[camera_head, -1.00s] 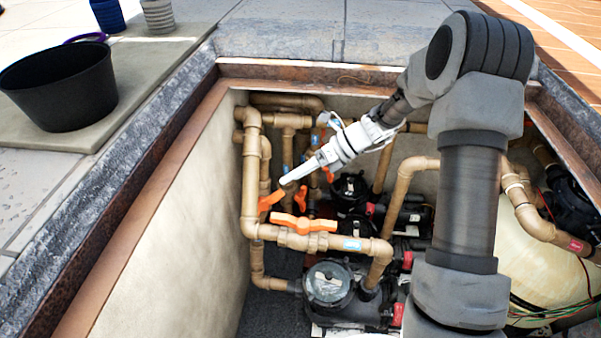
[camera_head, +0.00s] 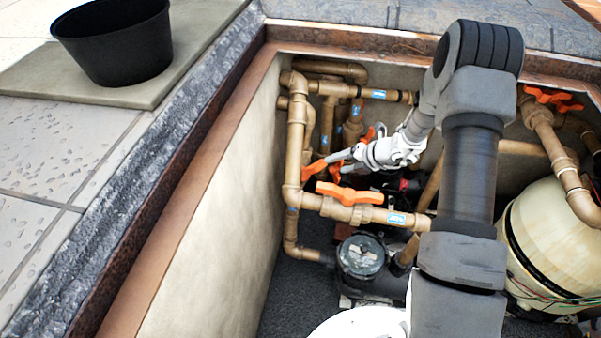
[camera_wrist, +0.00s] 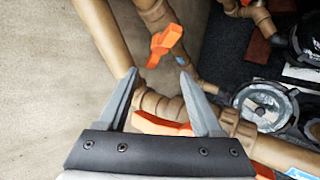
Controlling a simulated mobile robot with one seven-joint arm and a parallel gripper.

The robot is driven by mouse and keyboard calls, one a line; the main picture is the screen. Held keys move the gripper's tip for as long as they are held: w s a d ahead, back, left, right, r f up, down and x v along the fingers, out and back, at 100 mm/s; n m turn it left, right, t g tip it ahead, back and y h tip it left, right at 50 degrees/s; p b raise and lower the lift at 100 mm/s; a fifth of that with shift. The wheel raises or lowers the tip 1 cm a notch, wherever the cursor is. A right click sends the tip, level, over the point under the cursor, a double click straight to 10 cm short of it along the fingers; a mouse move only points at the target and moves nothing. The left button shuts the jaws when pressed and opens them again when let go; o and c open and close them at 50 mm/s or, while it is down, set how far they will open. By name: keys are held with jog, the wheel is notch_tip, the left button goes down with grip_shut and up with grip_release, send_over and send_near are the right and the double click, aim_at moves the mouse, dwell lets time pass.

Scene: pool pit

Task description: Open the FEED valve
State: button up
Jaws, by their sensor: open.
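Several valves with orange handles sit on tan pipes in the pit; I cannot read which is FEED. One orange handle (camera_head: 349,192) lies roughly along the front horizontal pipe; it also shows low between my fingers in the wrist view (camera_wrist: 160,124). A second orange handle (camera_head: 314,169) is just behind it, near the vertical pipe. My gripper (camera_head: 332,167) is open and empty above the front pipe, close to these handles. In the wrist view my fingertips (camera_wrist: 158,74) are spread, with an orange handle (camera_wrist: 165,43) beyond them. I cannot tell whether anything touches.
The pit's pale wall (camera_head: 215,215) stands left of the pipes. A pump with a round clear lid (camera_head: 362,256) is below the front pipe. A cream tank (camera_head: 550,240) stands at the right. A black tub (camera_head: 113,45) sits outside the pit.

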aim_at(308, 172)
jog(key=b+x, duration=0.4)
jog(key=x, duration=1.3)
jog(key=shift+w, duration=0.2)
grip_shut()
